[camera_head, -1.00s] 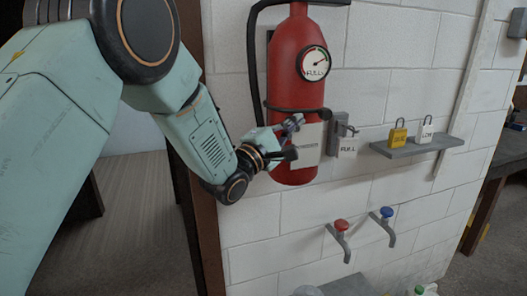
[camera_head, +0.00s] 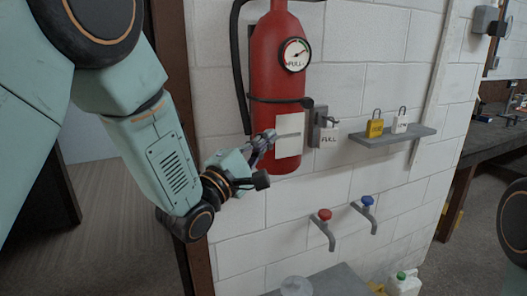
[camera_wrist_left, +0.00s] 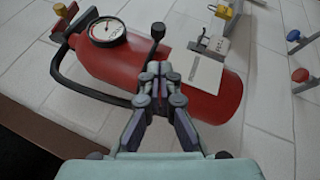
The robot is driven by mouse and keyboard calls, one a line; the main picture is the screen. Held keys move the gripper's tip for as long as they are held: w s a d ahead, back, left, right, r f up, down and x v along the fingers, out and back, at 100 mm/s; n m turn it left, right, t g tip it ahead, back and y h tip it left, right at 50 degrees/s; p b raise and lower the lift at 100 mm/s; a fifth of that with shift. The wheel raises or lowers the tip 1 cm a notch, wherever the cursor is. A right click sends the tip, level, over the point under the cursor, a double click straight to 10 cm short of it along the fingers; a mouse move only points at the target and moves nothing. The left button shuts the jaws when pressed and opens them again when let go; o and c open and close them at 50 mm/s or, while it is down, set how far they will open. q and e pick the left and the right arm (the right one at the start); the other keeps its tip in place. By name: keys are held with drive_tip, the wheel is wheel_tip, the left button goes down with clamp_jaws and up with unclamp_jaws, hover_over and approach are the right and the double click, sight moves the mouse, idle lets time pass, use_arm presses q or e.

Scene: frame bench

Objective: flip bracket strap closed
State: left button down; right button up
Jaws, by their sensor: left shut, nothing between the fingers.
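The red fire extinguisher (camera_head: 277,60) hangs upright on the white brick wall. The dark bracket strap (camera_head: 272,99) crosses its front and ends in a black knob (camera_head: 307,103) at the right. In the left wrist view the knob (camera_wrist_left: 157,32) shows beyond the fingertips. I cannot tell whether the strap is fastened. My left gripper (camera_head: 268,136) is shut and empty, in front of the extinguisher's lower part, below the strap and beside the pale label (camera_head: 289,137). In the left wrist view its fingers (camera_wrist_left: 159,72) hide part of the extinguisher and strap. My right gripper is out of view.
A small bracket with a "FULL" tag (camera_head: 329,139) is on the wall just right of the extinguisher. A grey shelf (camera_head: 398,139) holds yellow and white padlocks. Red (camera_head: 324,214) and blue (camera_head: 368,200) taps stick out below. A workbench (camera_head: 480,138) stands at the right.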

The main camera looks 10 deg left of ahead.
use_arm(q)
drive_tip(key=shift+s+f, duration=0.4)
drive_tip(key=shift+s, duration=0.4)
drive_tip(key=shift+s+d+r, duration=0.1)
drive_tip(key=s+a+f+m+g+y+b, duration=0.25)
drive_tip(key=s+f+m, duration=0.2)
drive_tip(key=f, duration=0.65)
drive_tip(key=s+a+f+m+g+y+b, duration=0.1)
drive_tip(key=s+a+f+m+g+y, duration=0.25)
drive_tip(key=f, duration=0.85)
drive_tip(key=s+a+f+m+g+y+b, duration=0.15)
drive_tip(key=s+f+m+g, duration=0.35)
drive_tip(key=f, duration=0.6)
drive_tip(key=s+a+f+m+g+y+b, duration=0.1)
drive_tip(key=s+f+g+b, duration=0.7)
drive_tip(key=s+f, duration=1.7)
drive_tip(key=shift+s+a+f+m+b, duration=0.45)
drive_tip(key=shift+s+m+b, duration=0.4)
drive_tip(key=shift+m+b, duration=0.25)
